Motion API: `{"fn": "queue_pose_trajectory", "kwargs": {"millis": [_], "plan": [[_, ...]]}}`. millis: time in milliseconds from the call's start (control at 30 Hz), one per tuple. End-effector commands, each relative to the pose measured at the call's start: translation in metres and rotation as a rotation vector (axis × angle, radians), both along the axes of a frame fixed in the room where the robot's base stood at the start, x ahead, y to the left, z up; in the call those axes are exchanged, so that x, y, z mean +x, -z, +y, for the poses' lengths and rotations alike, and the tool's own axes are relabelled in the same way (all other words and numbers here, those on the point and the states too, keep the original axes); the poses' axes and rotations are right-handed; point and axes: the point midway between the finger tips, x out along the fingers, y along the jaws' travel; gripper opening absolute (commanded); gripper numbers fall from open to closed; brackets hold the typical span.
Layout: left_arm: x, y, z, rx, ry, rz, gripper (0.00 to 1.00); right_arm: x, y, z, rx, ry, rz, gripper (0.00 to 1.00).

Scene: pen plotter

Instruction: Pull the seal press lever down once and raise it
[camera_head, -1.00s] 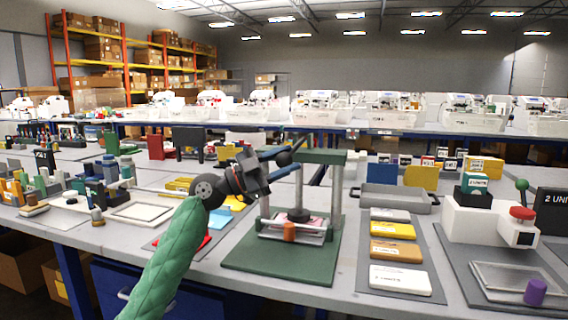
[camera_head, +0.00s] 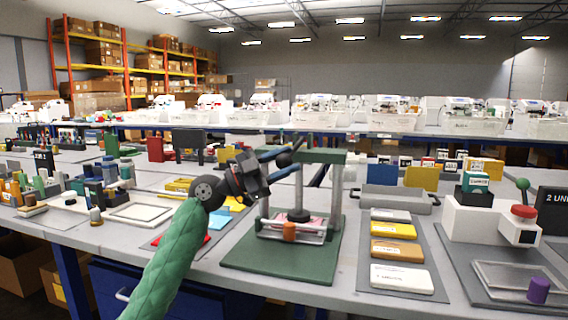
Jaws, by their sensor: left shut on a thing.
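The seal press is a green frame with a green base (camera_head: 235,262), silver posts and a green top beam (camera_head: 318,156). Its dark lever (camera_head: 298,143) slopes down to the left from the top beam and ends in a dark knob. My left gripper (camera_head: 283,160) has its blue fingers around the lever's knob end and is shut on it. The dark round press head (camera_head: 298,216) sits low, just above or on a pinkish sheet in the tray; contact is unclear. My right gripper is not in view.
Right of the press lies a grey mat with white, yellow and orange blocks (camera_head: 397,250). A white machine (camera_head: 480,222) with a green-knobbed lever stands further right. A grey tray (camera_head: 385,198) is behind. A red pad (camera_head: 190,238) lies left, partly behind my arm.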

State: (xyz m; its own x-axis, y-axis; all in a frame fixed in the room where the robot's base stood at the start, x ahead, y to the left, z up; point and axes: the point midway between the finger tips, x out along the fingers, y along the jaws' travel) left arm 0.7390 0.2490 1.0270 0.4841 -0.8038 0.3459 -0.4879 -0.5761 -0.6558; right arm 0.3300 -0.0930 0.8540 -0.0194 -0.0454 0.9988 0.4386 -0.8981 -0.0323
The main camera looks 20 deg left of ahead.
Motion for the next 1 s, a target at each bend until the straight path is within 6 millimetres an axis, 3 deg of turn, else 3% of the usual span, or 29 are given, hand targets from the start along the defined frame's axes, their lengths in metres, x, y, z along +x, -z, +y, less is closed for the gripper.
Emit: {"fn": "queue_pose_trajectory", "kwargs": {"millis": [400, 433, 500, 833, 1000], "plan": [[0.000, 0.006, -0.002, 0.005, 0.004, 0.008, 0.00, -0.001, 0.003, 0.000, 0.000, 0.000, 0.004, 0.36], [0.000, 0.006, -0.002, 0.005, 0.004, 0.008, 0.43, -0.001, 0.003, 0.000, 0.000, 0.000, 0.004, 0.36], [0.000, 0.006, -0.002, 0.005, 0.004, 0.007, 0.57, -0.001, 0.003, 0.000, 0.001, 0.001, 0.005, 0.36], [-0.001, 0.004, 0.000, 0.002, 0.002, 0.004, 0.58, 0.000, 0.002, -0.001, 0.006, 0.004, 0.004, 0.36], [-0.008, 0.010, 0.013, 0.003, 0.001, 0.004, 0.58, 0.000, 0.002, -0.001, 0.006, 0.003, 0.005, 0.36]]}}
